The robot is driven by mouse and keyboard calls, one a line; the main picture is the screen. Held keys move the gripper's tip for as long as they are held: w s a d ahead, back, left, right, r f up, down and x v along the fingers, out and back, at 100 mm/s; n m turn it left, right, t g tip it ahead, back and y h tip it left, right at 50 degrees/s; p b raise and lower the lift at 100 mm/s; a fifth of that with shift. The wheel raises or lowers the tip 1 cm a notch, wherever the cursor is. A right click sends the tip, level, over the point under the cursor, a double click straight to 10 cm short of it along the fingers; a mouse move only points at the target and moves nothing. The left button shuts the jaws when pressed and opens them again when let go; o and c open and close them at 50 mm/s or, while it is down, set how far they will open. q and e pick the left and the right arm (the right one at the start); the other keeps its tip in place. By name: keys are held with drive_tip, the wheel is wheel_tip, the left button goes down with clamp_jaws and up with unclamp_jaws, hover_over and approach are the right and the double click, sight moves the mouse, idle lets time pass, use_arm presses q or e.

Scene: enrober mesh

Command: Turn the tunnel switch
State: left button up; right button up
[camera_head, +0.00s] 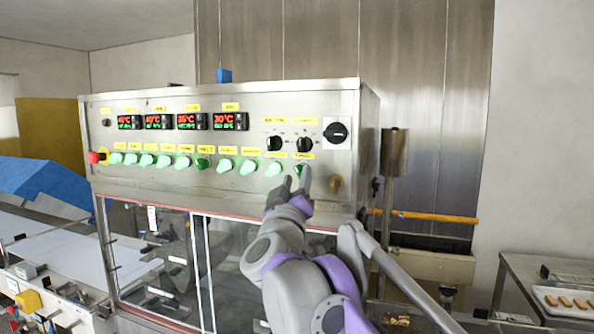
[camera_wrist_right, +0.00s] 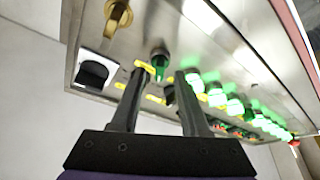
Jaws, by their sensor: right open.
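A row of green rotary switches runs along the lower part of the steel control panel (camera_head: 165,106), each under a small yellow label that I cannot read clearly. The rightmost switch (camera_head: 298,168) in the row is darker than most of the others and partly hidden behind my right gripper (camera_head: 295,183). In the right wrist view this dark green switch (camera_wrist_right: 160,60) shows just beyond and between the open fingertips (camera_wrist_right: 163,76). The fingers are empty; I cannot tell whether they touch it. Which switch is labelled tunnel is not legible. My left gripper is out of view.
Two black knobs (camera_head: 274,144) and a larger black rotary switch (camera_head: 337,132) sit above right. A brass-coloured knob (camera_head: 335,184) is close at the lower right. A red button (camera_head: 94,157) is at the panel's left end. Glass doors (camera_head: 150,262) lie below.

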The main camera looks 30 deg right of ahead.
drive_tip(key=shift+x, duration=0.85)
drive_tip(key=shift+s, duration=0.1)
clamp_jaws()
